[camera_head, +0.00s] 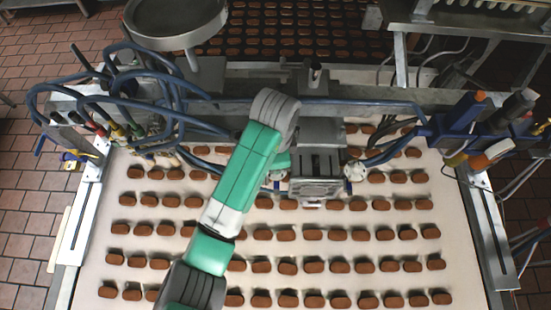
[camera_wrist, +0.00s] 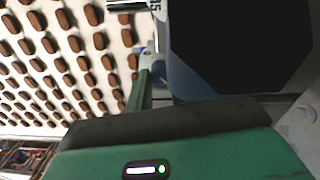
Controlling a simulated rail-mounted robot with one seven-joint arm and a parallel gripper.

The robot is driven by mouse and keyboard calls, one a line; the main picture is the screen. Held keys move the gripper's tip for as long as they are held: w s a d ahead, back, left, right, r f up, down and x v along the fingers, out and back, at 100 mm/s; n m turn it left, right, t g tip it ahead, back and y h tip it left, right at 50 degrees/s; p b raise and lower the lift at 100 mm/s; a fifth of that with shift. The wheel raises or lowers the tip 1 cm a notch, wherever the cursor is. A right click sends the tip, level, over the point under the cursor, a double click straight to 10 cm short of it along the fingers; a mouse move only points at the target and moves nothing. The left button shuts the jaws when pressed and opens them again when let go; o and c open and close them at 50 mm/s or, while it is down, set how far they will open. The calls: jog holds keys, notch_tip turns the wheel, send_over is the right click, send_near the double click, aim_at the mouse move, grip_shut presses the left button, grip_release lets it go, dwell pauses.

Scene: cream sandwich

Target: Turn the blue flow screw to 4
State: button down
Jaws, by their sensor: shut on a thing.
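My gripper (camera_head: 281,163) is at the left side of the grey depositor head (camera_head: 318,165), over the conveyor. It is shut at a small blue flow screw (camera_head: 277,184), which shows just below it. In the wrist view, a green finger (camera_wrist: 140,90) reaches up to a small blue part (camera_wrist: 158,72) beside the head. The grip itself is mostly hidden by my wrist and the large dark block. A silver cylinder with dark markings (camera_wrist: 128,6) is at the top edge; the screw's setting cannot be read. A second blue screw (camera_head: 348,187) sits right of the head.
Rows of brown biscuits (camera_head: 287,234) cover the pale conveyor (camera_head: 400,285) beneath the arm. Blue hoses (camera_head: 180,90) loop at the left, and a blue tool holder (camera_head: 455,120) stands at the right. A metal bowl (camera_head: 178,20) stands behind.

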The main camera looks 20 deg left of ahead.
jog(key=c, duration=1.3)
grip_release()
jog(key=shift+o, duration=0.2)
jog(key=shift+r, duration=0.1)
notch_tip(320, 180, up, 8)
jog(key=shift+f+p, duration=0.1)
jog(key=shift+p, duration=1.15)
